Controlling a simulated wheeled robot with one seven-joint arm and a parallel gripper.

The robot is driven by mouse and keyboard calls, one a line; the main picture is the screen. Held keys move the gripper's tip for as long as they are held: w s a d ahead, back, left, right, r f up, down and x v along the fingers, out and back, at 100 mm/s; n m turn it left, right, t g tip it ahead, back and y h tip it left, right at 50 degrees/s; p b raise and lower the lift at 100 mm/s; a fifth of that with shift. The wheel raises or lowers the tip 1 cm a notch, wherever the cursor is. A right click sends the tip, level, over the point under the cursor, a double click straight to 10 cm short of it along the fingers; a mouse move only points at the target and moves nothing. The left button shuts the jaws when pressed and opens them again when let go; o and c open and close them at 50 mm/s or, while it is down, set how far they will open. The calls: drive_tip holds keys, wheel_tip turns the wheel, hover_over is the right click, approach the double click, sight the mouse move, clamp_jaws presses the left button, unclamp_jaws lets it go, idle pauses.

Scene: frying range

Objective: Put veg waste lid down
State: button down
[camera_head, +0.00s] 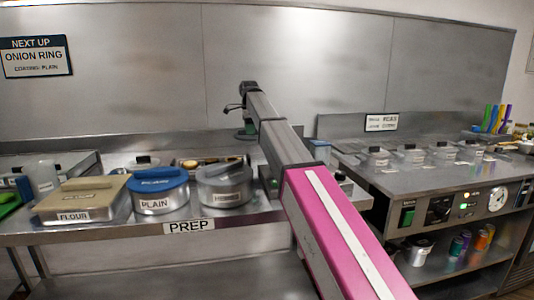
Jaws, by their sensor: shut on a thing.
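My arm reaches from the lower right over the prep bench, and my gripper (247,123) is at its far end near the back wall. It is small and partly hidden by my own arm. The veg waste container cannot be clearly identified; my arm covers part of the bench there.
The prep bench (190,226) holds a tan-lidded flour box (75,216), a blue-lidded pot marked plain (157,206) and a grey-lidded pot (225,198). Several small lidded pots stand on the right counter (420,184). A silver pot (417,252) sits on the shelf below.

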drive_tip(key=w+d+f, duration=0.4)
drive_tip(key=w+d, duration=0.1)
drive_tip(key=w+d+f, duration=0.2)
drive_tip(key=shift+w+d+f, duration=0.15)
drive_tip(key=shift+d, duration=0.2)
drive_tip(key=shift+f, duration=2.05)
drive_tip(key=shift+f, duration=0.1)
drive_tip(key=c, duration=1.1)
unclamp_jaws()
wheel_tip(320, 180, up, 12)
